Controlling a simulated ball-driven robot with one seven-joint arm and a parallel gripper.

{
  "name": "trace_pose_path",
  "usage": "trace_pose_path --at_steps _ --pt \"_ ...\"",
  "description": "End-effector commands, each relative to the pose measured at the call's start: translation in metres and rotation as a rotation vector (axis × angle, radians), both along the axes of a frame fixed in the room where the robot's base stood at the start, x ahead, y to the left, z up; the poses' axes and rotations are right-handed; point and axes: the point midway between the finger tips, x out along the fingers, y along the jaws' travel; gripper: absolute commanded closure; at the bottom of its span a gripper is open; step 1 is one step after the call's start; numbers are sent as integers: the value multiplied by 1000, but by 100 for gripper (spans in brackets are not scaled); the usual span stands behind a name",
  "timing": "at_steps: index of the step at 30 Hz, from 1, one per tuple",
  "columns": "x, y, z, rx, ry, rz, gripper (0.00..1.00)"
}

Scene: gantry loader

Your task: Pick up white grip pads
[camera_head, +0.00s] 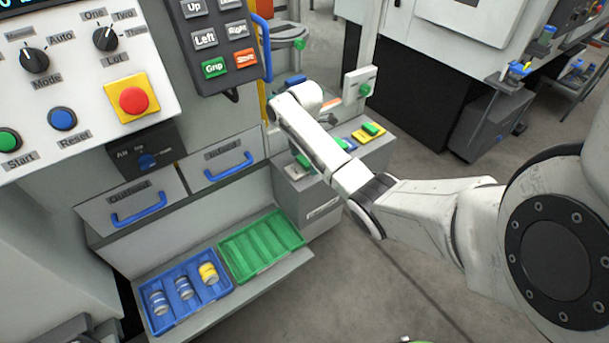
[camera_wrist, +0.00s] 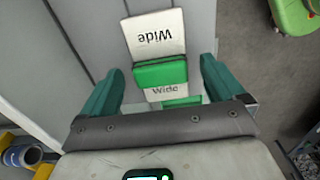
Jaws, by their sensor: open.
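The white grip pads (camera_wrist: 155,32) show in the wrist view as a white plate marked "Wide", with a green block (camera_wrist: 160,73) and a second white "Wide" face just below it. In the head view a white pad piece (camera_head: 293,172) sits at the left end of the grey stand, partly hidden by my arm. My gripper (camera_wrist: 161,64) is open, its two green fingers either side of the green block with a gap on both sides. I cannot tell how far above the pads the fingertips are.
A yellow pad with a green block (camera_head: 370,132) sits at the right of the grey stand (camera_head: 310,205). A blue tray (camera_head: 160,327) with 3 cans and an empty green tray (camera_head: 262,245) lie on the lower shelf. Blue-handled drawers (camera_head: 130,205) and the control panel are left.

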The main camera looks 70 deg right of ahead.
Motion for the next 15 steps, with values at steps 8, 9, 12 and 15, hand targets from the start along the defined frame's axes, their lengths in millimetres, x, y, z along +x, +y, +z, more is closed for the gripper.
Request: trace_pose_path --at_steps 8,9,12,15 --pt "0 1 -16 0 -1 1 4" --pt "0 1 -16 1 -1 1 4" --pt "0 1 -16 1 -1 1 5" --pt "0 1 -16 1 -1 0 15"
